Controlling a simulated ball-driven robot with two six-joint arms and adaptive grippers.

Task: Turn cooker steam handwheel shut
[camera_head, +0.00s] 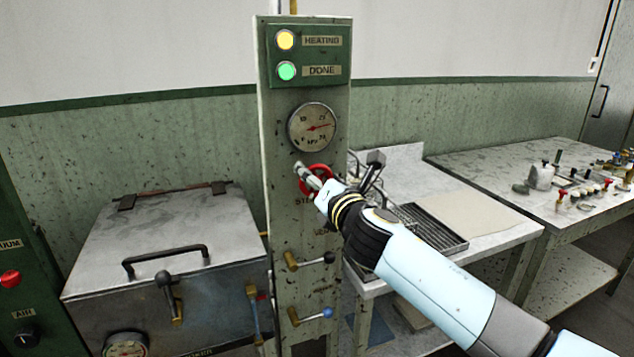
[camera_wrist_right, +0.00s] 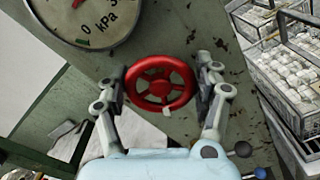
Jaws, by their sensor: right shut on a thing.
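The red steam handwheel (camera_head: 316,171) sits on the green panel (camera_head: 305,234), below a round pressure gauge (camera_head: 312,127). In the right wrist view the handwheel (camera_wrist_right: 160,82) shows whole, with spokes and a small pale mark at its lower rim. My right gripper (camera_head: 309,176) reaches in from the lower right. In the wrist view its fingers (camera_wrist_right: 160,86) are on both sides of the wheel and shut on its rim. The gripper covers part of the wheel and the label under it in the head view. My left gripper is not in view.
The metal cooker (camera_head: 170,250) with a black lid handle stands left of the panel. Two small valve levers (camera_head: 310,260) stick out below the wheel. A side table (camera_head: 505,222) with a dark grate is at the right. A yellow lamp (camera_head: 285,39) and green lamp (camera_head: 286,71) look lit.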

